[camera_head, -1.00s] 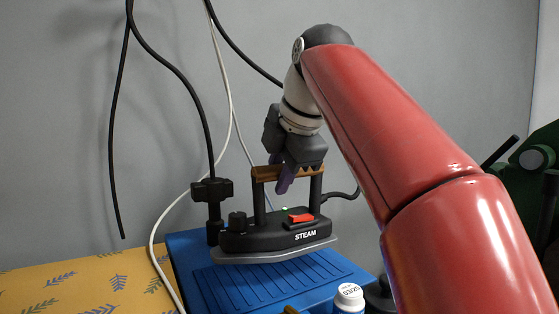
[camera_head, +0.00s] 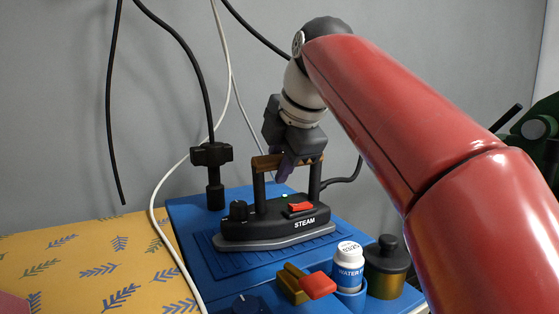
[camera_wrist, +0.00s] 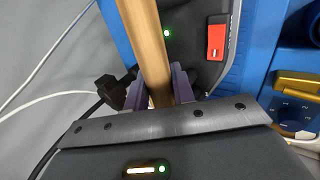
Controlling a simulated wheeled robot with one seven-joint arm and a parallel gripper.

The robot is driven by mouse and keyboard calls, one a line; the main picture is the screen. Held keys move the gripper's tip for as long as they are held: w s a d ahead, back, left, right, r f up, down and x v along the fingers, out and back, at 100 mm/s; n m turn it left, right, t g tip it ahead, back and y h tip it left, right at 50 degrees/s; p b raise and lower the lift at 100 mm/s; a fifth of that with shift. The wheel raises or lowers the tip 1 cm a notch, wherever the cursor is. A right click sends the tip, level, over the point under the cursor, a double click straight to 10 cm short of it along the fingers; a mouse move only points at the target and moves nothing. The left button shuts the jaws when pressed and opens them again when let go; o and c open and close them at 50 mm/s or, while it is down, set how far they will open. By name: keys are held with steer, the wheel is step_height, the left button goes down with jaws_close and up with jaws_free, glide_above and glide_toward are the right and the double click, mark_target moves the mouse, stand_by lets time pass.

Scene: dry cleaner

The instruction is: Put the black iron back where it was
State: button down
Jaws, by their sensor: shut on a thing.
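The black iron (camera_head: 265,219) has a grey soleplate, a red switch, the word STEAM and a wooden handle (camera_wrist: 145,40) on two black posts. In the head view it sits level over the ribbed rest area (camera_head: 222,258) of the blue stand (camera_head: 188,212), and its sole looks to be on or very close to the ribs. My gripper (camera_head: 284,172) is shut on the wooden handle from above. In the wrist view its purple fingertips (camera_wrist: 160,88) flank the handle. The contact under the sole is hidden.
A white-capped bottle (camera_head: 349,274), a dark lidded jar (camera_head: 387,268) and a brass-and-red lever (camera_head: 307,284) stand at the stand's front right. A black cord holder (camera_head: 212,172) stands behind the iron. A white cable (camera_head: 158,190) hangs at left, beside the yellow patterned board (camera_head: 85,262).

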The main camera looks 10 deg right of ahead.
steer(key=shift+r, duration=0.1)
steer(key=c, duration=1.5)
jaws_free()
steer(key=shift+f, duration=0.2)
steer(key=shift+c, duration=0.2)
steer(key=o, duration=0.4)
steer(key=shift+f+b, duration=0.2)
steer(key=shift+b, duration=0.25)
steer(key=v, duration=0.2)
steer(key=p+v, duration=0.1)
steer(key=v, duration=0.1)
steer(key=a+p+v, duration=0.1)
steer(key=v, duration=0.2)
steer(key=shift+w+r, duration=0.15)
steer(key=shift+r, duration=0.1)
steer(key=shift+s+r+p, duration=0.3)
steer(key=shift+s+r, duration=0.05)
steer(key=shift+r, duration=0.05)
steer(key=shift+s+d, duration=0.1)
